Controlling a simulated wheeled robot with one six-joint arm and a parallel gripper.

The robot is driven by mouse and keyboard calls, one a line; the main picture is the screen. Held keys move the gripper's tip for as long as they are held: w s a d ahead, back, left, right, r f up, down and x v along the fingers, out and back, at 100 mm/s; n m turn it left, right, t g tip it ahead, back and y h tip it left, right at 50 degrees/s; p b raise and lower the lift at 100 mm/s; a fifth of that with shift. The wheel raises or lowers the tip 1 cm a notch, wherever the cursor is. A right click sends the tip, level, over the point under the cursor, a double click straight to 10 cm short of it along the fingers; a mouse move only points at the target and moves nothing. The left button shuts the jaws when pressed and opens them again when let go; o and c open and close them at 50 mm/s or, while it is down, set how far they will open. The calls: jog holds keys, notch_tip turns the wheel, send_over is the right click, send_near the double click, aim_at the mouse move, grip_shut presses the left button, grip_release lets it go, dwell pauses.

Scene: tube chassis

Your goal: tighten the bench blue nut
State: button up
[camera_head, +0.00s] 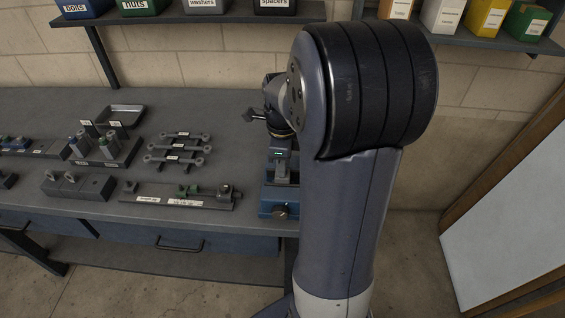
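The grey bench (230,115) runs across the left and middle. Small blue parts (20,142) sit on a dark block at its far left; they are too small for me to tell whether one is the blue nut. A dark holder (110,155) carries upright pieces, one with a bluish top and one greenish. A blue vise-like fixture (279,208) stands at the front edge. My arm's wrist comes down above this fixture, left of my large upright arm link. My gripper (283,168) seems to be just over the fixture; its fingers are too small and partly hidden to read.
Dark wrench-like bars (178,148) lie on a rack mid-bench. A tray (122,112) is behind. Shelves hold labelled bins (204,5). A wood-framed white panel (515,205) stands right.

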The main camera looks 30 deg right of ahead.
jog(key=o, duration=0.3)
jog(key=shift+f, duration=0.1)
notch_tip(320, 180, up, 11)
jog(key=shift+s+f, duration=0.1)
dwell(0.3)
dwell(1.2)
notch_tip(320, 180, down, 11)
jog(key=shift+r, duration=0.1)
dwell(0.3)
jog(key=shift+n, duration=0.3)
